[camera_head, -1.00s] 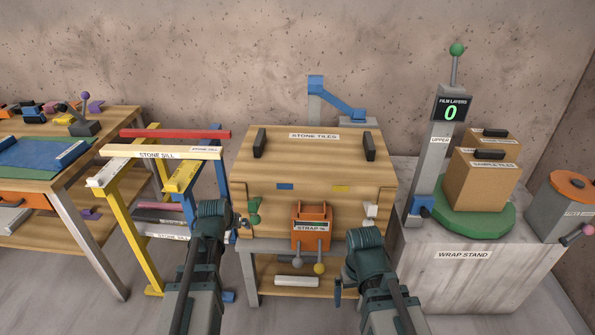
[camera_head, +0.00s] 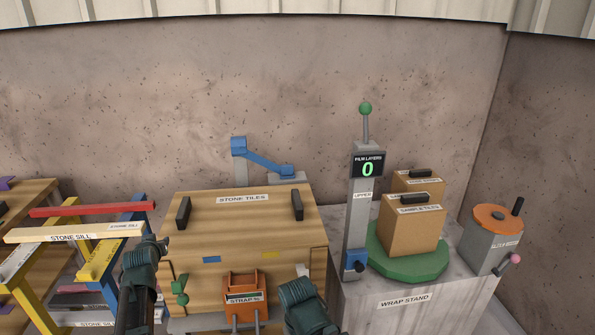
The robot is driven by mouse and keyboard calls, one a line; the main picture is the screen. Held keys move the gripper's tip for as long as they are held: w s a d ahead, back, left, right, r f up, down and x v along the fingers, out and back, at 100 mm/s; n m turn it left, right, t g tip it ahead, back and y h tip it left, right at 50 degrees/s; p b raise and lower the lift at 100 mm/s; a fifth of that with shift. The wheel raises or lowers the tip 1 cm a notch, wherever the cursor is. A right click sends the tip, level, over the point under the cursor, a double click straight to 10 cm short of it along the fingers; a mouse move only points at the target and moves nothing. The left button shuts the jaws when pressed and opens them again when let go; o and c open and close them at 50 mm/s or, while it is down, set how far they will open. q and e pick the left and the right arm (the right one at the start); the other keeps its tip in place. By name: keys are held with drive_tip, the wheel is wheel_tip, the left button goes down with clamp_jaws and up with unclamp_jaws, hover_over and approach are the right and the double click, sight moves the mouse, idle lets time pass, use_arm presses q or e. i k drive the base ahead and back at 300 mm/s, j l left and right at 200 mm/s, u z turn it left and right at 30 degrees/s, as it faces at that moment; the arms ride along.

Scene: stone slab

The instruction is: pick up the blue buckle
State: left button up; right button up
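I cannot make out a part that is clearly the blue buckle. A small flat blue patch (camera_head: 212,259) shows on the front of the wooden crate labelled STONE TILES (camera_head: 245,222); I cannot tell if it is a buckle. My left arm's end (camera_head: 146,252) is in front of the crate's left side, by the trestle. My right arm's end (camera_head: 303,292) is low, in front of the crate's right part. The fingers of both grippers are hidden or too small to read, and nothing is visibly held.
The wrap stand (camera_head: 400,310) bears a green turntable (camera_head: 412,264) with boxes. A blue jointed arm (camera_head: 262,162) stands behind the crate. Sill trestles (camera_head: 95,262) are left.

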sight(288, 171)
drive_tip(key=i+l+z, duration=0.3)
drive_tip(key=i+l, duration=0.75)
drive_tip(key=i, duration=0.45)
drive_tip(key=z, duration=0.05)
